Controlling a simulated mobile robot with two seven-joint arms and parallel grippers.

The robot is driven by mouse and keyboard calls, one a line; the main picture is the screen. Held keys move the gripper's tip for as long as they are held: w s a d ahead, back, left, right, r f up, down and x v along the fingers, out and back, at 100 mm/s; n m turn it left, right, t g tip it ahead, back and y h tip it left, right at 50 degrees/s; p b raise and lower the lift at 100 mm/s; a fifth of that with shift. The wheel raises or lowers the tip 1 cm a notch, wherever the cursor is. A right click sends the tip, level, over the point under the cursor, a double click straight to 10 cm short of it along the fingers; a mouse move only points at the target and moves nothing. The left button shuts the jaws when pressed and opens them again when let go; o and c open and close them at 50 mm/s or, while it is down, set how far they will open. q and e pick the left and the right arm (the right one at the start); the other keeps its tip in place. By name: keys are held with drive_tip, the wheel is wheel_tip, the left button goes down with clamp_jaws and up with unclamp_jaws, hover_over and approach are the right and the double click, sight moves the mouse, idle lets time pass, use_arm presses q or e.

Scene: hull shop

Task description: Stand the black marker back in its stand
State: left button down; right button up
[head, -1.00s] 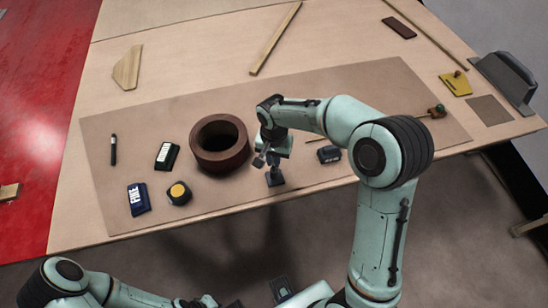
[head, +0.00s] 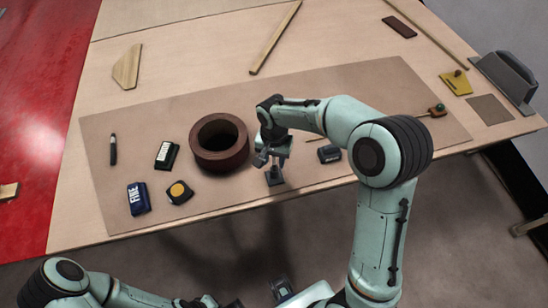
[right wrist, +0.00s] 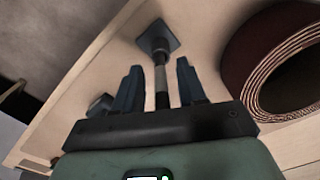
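The stand (head: 275,178) is a small dark square base with a short socket on the mat near the table's front edge. It also shows at the top of the right wrist view (right wrist: 171,44). The black marker (right wrist: 162,82), dark with a grey band, appears upright in its socket. My right gripper (right wrist: 160,83) is open around the marker, with a gap on each side. In the head view my right gripper (head: 272,161) is just above the stand and hides much of the marker. My left arm shows at the lower left; its gripper is not clear.
A brown ring (head: 220,165) is close left of the right gripper. A dark block (head: 329,153) is just right. Another dark pen-like thing (head: 113,150) lies at the mat's left, near a blue block (head: 138,199) and a yellow-topped block (head: 178,192). The mat's back is mostly clear.

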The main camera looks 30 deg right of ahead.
wheel_tip(320, 180, up, 13)
drive_tip(key=shift+r+p, duration=0.2)
drive_tip(key=shift+p, duration=0.55)
use_arm(q)
drive_tip(key=shift+w+r, duration=0.45)
drive_tip(key=shift+r, duration=0.4)
use_arm(e)
drive_tip(key=shift+s, duration=0.1)
